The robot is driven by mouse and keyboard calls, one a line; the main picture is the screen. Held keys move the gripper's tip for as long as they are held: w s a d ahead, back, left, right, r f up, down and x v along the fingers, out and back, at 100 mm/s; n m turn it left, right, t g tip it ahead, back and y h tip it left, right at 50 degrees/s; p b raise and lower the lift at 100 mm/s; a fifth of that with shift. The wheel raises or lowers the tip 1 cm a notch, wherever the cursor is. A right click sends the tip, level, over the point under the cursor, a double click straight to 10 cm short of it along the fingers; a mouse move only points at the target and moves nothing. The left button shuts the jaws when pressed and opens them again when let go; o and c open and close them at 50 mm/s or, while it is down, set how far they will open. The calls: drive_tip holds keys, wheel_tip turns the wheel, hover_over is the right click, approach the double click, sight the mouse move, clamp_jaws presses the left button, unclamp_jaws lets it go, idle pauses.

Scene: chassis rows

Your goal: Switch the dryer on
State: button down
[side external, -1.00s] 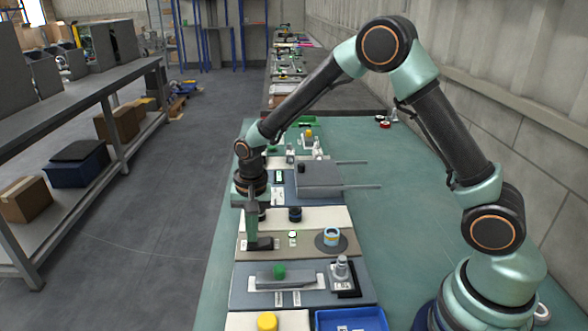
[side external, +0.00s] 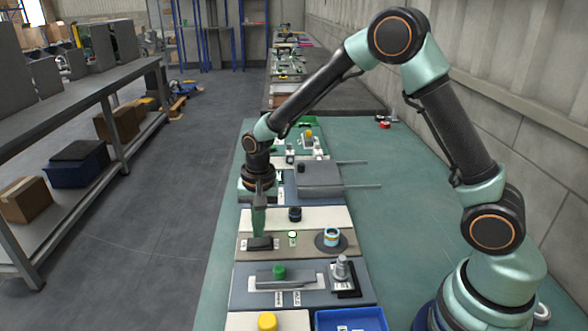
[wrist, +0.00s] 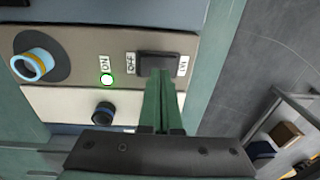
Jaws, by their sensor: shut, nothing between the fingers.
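A black rocker switch (wrist: 157,66) sits on a brown-grey panel (side external: 342,246), with an OFF label on its left in the wrist view and a less legible label on its right. The switch shows in the side view (side external: 259,244). A round lamp (wrist: 107,79) beside an ON label glows green; the side view shows it too (side external: 292,238). My gripper (side external: 259,235) is shut and empty, pointing down at the switch. In the wrist view its green fingers (wrist: 160,78) overlap the switch's lower edge and hide part of it. I cannot tell whether they touch.
A blue-ringed knob (wrist: 33,65) is on the same panel. A dark knob (wrist: 103,110) is on the neighbouring cream panel. A green knob on a grey slider (side external: 279,271) and a blue tray (side external: 352,319) are nearer the side camera. A grey box (side external: 319,178) stands farther back.

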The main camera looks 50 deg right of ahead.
sight(253, 242)
wheel_tip(253, 242, up, 13)
drive_tip(key=w+a, duration=0.1)
drive_tip(key=shift+w+a, duration=0.15)
drive_tip(key=shift+a, duration=0.05)
drive_tip(key=shift+r, duration=0.1)
drive_tip(key=s+d+r+n+t, duration=0.2)
drive_tip(key=s+d+r+n, duration=0.1)
drive_tip(key=s, duration=0.5)
drive_tip(key=s+d+r+n+t, duration=0.2)
drive_tip(key=s+n, duration=0.4)
drive_tip(key=s, duration=0.3)
drive_tip(key=d+r, duration=0.1)
drive_tip(key=d, duration=0.1)
drive_tip(key=shift+d+t, duration=0.3)
drive_tip(key=shift+t, duration=0.1)
